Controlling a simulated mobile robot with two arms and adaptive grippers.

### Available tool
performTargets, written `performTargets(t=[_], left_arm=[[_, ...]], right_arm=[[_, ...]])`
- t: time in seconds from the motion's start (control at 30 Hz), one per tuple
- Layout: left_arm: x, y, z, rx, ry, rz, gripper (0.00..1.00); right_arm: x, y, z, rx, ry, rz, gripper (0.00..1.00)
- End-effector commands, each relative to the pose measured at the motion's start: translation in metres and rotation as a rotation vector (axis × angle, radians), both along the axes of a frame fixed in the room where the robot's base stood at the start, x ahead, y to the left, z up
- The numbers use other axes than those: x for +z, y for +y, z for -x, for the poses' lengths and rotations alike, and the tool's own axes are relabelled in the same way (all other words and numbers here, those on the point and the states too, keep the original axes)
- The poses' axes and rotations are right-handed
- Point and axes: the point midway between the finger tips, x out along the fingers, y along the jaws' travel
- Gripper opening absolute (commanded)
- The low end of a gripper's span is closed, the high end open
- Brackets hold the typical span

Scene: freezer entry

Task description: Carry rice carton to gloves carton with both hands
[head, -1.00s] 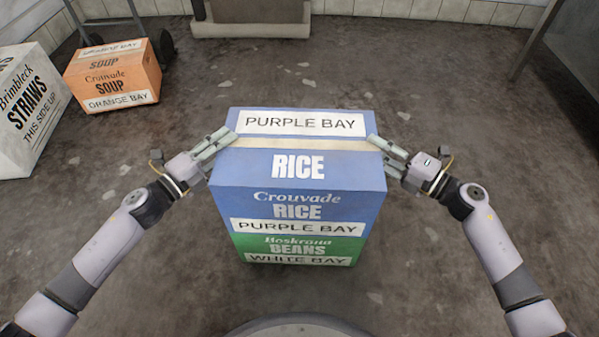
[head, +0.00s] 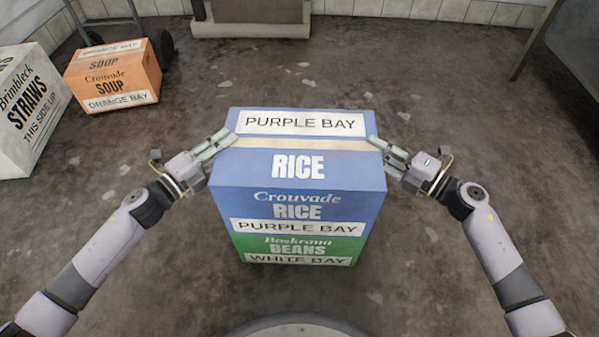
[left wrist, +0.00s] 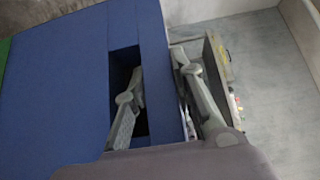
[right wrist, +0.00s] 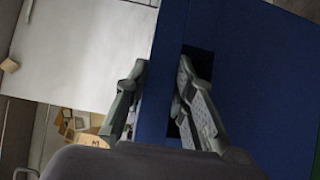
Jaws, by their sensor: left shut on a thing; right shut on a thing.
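The blue rice carton (head: 298,163), labelled PURPLE BAY, is in the middle of the head view, directly above a green beans carton (head: 246,243). I cannot tell whether a gap lies between them. My left gripper (head: 222,143) is shut on the rice carton's left wall, with one finger in the hand slot; the slot shows in the left wrist view (left wrist: 128,70). My right gripper (head: 382,148) is shut on the right wall, with one finger in the slot there (right wrist: 200,62). No gloves carton is identifiable in these views.
An orange soup carton (head: 110,77) stands at the upper left beside a hand truck (head: 92,36). A white straws carton (head: 30,115) is at the left edge. A beige low block (head: 250,25) stands by the back wall. The floor to the right is clear.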

Motion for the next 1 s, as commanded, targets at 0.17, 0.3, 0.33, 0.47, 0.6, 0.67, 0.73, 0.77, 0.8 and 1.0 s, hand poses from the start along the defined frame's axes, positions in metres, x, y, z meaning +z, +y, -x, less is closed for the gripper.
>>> performTargets(t=[0.17,0.3,0.33,0.47,0.6,0.67,0.73,0.77,0.8,1.0], left_arm=[[0.004,0.0,-0.001,-0.001,-0.006,0.002,0.0],[0.005,0.0,-0.001,-0.001,-0.005,0.002,0.0],[0.006,0.0,-0.001,-0.001,-0.005,0.002,0.0],[0.011,0.0,-0.001,-0.001,-0.005,0.002,0.0],[0.022,0.0,-0.001,-0.001,-0.006,0.002,0.0],[0.027,0.0,-0.001,-0.001,-0.006,0.002,0.0],[0.033,0.0,-0.001,0.0,-0.006,0.002,0.0],[0.036,0.0,-0.001,0.0,-0.007,0.002,0.0],[0.039,0.0,-0.001,0.0,-0.007,0.003,0.0],[0.052,0.0,-0.001,0.0,-0.007,0.003,0.0]], right_arm=[[0.004,0.0,-0.001,0.0,-0.005,-0.003,0.0],[0.005,0.0,-0.001,0.0,-0.005,-0.003,0.0],[0.006,0.0,-0.001,0.0,-0.005,-0.003,0.0],[0.012,0.0,-0.001,0.0,-0.005,-0.003,0.0],[0.022,0.0,-0.001,0.0,-0.006,-0.003,0.0],[0.027,0.0,-0.001,-0.001,-0.007,-0.004,0.0],[0.033,0.0,-0.001,-0.001,-0.007,-0.004,0.0],[0.036,0.0,-0.001,-0.001,-0.007,-0.004,0.0],[0.039,0.0,-0.001,-0.001,-0.007,-0.004,0.0],[0.053,0.0,-0.001,-0.001,-0.006,-0.004,0.0]])
